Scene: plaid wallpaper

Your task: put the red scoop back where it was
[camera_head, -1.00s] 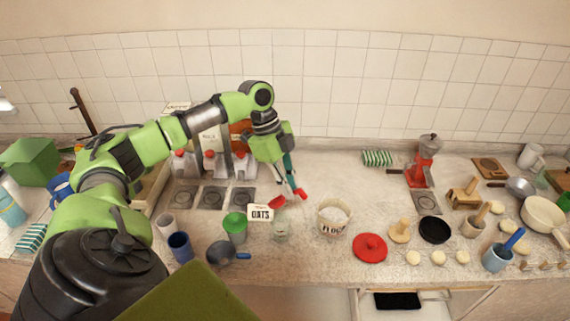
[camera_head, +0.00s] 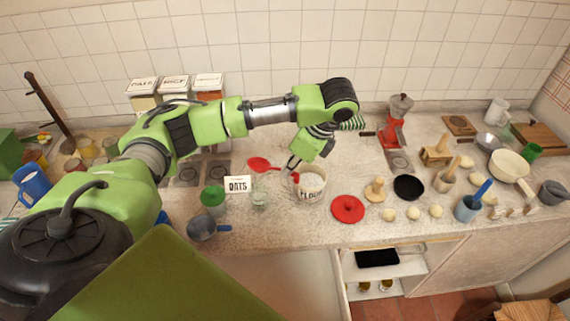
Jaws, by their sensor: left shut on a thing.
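The red scoop (camera_head: 258,163) shows near the middle of the counter, its bowl pointing left and its handle running right to my left gripper. My left gripper (camera_head: 293,166) is shut on the handle end, just behind and left of the rim of the white flour tub (camera_head: 312,190). Part of the handle is hidden by the fingers. I cannot tell how high the scoop is above the counter. My right gripper is not in view.
The oats sign (camera_head: 237,184) and a small glass jar (camera_head: 259,200) stand in front of the scoop. A green cup (camera_head: 213,197) is left of them. A red lid (camera_head: 348,208) lies right of the tub. Labelled dispensers (camera_head: 175,88) stand behind my arm.

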